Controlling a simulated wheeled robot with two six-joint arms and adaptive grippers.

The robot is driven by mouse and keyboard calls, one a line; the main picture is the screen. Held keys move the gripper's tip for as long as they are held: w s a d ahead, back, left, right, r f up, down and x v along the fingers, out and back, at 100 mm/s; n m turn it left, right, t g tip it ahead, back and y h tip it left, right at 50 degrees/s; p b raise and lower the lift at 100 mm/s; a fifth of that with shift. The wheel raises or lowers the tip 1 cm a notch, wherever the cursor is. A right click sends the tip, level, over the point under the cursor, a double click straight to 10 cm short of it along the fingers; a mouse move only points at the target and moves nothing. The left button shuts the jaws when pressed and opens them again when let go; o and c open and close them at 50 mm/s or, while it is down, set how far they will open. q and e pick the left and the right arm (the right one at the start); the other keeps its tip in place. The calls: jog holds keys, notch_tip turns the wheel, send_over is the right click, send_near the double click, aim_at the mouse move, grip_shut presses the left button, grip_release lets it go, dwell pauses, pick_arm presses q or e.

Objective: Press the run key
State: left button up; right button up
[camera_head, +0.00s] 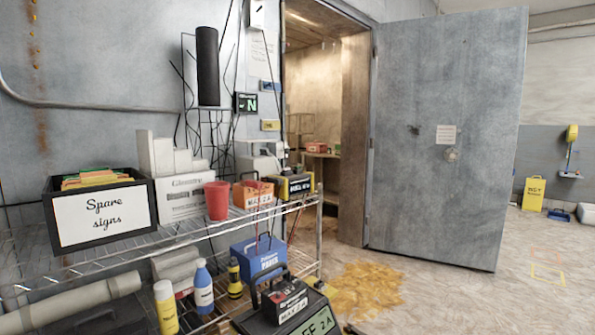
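No key marked "run" can be read in this view. A small dark unit with a lit green-white sign (245,103) is fixed on the grey wall left of the freezer doorway. A blue plate (270,86) and a yellow plate (270,125) sit near it, their text too small to read. A white box (257,13) hangs higher up, cut by the top edge. Neither of my grippers is in view.
A wire shelf (150,240) fills the left foreground, holding a black "Spare signs" bin (100,212), a red cup (217,200) and labelled cases. The grey freezer door (440,150) stands open. A yellow-brown patch (365,290) marks the floor. Floor at right is mostly clear.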

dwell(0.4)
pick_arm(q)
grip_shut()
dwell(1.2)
